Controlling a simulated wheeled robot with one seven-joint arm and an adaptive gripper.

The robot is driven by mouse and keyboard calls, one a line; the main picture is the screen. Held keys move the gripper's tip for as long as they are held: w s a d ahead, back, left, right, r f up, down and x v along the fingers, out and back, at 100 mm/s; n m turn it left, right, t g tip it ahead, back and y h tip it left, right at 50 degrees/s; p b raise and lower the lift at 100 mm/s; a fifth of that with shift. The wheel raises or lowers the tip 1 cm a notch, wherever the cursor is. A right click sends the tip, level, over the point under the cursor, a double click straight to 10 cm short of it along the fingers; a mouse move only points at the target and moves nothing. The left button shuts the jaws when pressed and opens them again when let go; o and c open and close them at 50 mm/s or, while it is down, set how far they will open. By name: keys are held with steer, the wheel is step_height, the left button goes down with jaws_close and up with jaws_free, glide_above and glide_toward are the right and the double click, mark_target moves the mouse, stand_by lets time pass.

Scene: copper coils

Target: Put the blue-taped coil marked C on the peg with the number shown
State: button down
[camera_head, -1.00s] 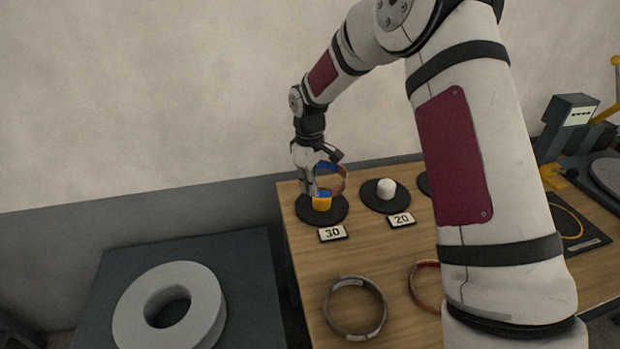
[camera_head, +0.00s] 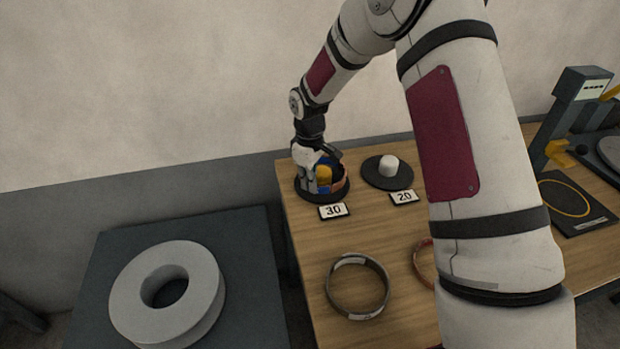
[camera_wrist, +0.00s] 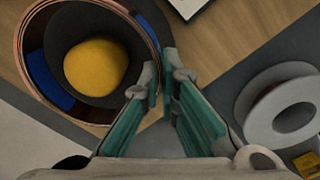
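The blue-taped copper coil (camera_head: 341,183) is low around the yellow peg (camera_head: 323,174) on the round black base behind the "30" card. In the wrist view the coil (camera_wrist: 31,68) encircles the yellow peg (camera_wrist: 95,66), with blue tape on its wall. I cannot read a letter on it. My gripper (camera_head: 318,177) is down at the coil's near left side. In the wrist view my gripper's fingertips (camera_wrist: 160,76) straddle the coil's wall, close together. Whether the coil rests fully on the base is hard to tell.
A white peg (camera_head: 388,166) stands behind a "20" card (camera_head: 403,197). A grey-brown coil (camera_head: 357,287) and a partly hidden reddish coil (camera_head: 424,262) lie on the wooden table (camera_head: 300,245). A large grey ring (camera_head: 206,282) lies on the dark stand at left. A device with a small display (camera_head: 592,87) stands at right.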

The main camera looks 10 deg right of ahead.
steer(key=c, duration=1.7)
jaws_free()
steer(key=s+d+r+m+t, duration=0.1)
steer(key=s+r, duration=0.3)
steer(key=r, duration=0.7)
steer(key=s+r+m, duration=0.1)
steer(key=s+r, duration=0.3)
steer(key=r, duration=0.7)
steer(key=s+d+r+m+t, duration=0.1)
steer(key=s+r, duration=0.2)
steer(key=s, duration=0.3)
steer(key=s+d+r+m+p, duration=0.1)
steer(key=s+r+m, duration=0.1)
steer(key=s, duration=0.4)
steer(key=s+d+r+m+t, duration=0.1)
steer(key=s+r, duration=0.2)
steer(key=s, duration=0.3)
steer(key=shift+s+f+m+t, duration=0.2)
steer(key=shift+s+m, duration=0.3)
steer(key=shift+s, duration=1.25)
steer(key=shift+s+f+m+t, duration=0.2)
steer(key=shift+s+m, duration=0.3)
steer(key=shift+s, duration=1.3)
steer(key=shift+s+f+m+t, duration=0.1)
steer(key=shift+s+f+m, duration=0.3)
steer(key=shift+s, duration=1.35)
